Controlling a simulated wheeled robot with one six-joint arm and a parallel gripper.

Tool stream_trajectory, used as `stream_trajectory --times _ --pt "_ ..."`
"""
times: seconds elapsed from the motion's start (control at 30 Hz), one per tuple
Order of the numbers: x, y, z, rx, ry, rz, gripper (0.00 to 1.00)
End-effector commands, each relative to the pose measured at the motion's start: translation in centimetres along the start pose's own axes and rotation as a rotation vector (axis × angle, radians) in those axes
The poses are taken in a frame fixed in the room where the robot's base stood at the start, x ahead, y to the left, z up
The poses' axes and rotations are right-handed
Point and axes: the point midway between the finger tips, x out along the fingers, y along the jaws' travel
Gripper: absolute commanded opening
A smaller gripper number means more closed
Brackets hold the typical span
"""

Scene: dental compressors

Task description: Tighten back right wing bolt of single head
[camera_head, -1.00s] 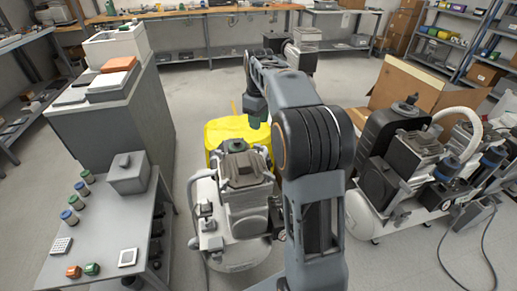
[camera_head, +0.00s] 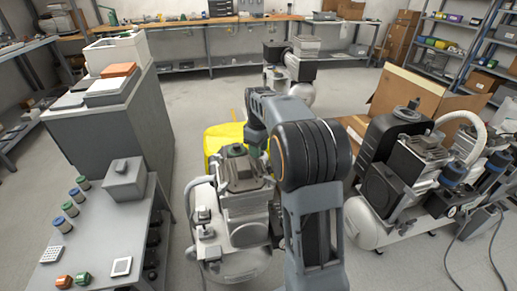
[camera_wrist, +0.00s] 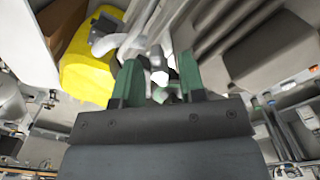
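The single-head compressor (camera_head: 245,205) stands on the floor in the middle of the head view, with a grey ribbed head (camera_head: 240,175) on a pale tank. My arm reaches over its right side and hides part of it. My gripper (camera_wrist: 160,82) shows two green fingers, spread apart, in the wrist view. Pale and grey parts and a small greenish piece lie in the gap between or beyond them; I cannot tell whether they touch the fingers. In the head view the gripper is mostly hidden behind my arm, at the far right of the head. I cannot make out the back right wing bolt.
A yellow container (camera_head: 222,135) stands just behind the compressor. A grey bench (camera_head: 95,235) with small jars is at left. A larger compressor (camera_head: 400,195) and an open cardboard box (camera_head: 420,95) stand at right. Free floor lies behind, towards the back workbench.

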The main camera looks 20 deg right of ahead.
Motion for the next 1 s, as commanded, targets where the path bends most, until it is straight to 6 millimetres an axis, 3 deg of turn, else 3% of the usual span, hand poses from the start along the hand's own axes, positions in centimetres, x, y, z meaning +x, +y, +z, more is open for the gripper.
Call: stream_trajectory --times 0.07,0.43,0.77,1.0 --pt "-0.01 0.0 0.0 0.0 0.0 0.0 0.36" --pt "-0.02 -0.01 0.0 0.0 0.0 0.0 0.01" --pt "-0.11 -0.02 0.0 0.014 -0.001 -0.001 0.0" --pt "-0.38 -0.03 0.0 0.127 -0.002 -0.002 0.0"
